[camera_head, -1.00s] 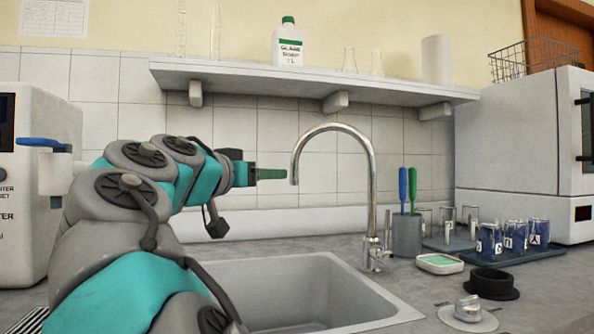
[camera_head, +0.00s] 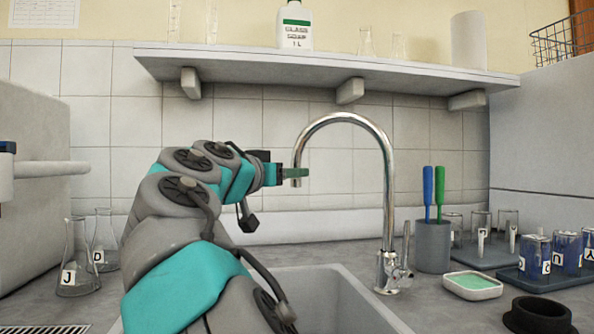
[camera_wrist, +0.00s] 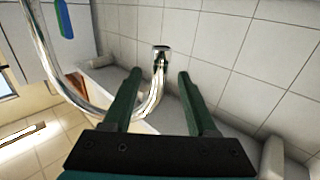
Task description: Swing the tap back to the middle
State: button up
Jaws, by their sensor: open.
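The chrome tap (camera_head: 388,200) stands behind the sink at its right, with a tall gooseneck spout arching to the left. Its outlet end points down near my gripper (camera_head: 297,173). In the wrist view the spout (camera_wrist: 152,100) curves in from the left, and its tip (camera_wrist: 161,50) shows between and beyond the two green fingers of my gripper (camera_wrist: 158,85). The fingers are open, one on each side of the spout end. I cannot tell whether either finger touches it. The sink (camera_head: 345,300) lies below, partly hidden by my arm.
A grey holder (camera_head: 432,245) with blue and green brushes stands right of the tap, near a soap dish (camera_head: 472,285) and racks of beakers (camera_head: 545,265). Flasks (camera_head: 78,260) stand at left. A shelf (camera_head: 330,68) runs above the tap.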

jog(key=shift+x, duration=1.85)
grip_shut()
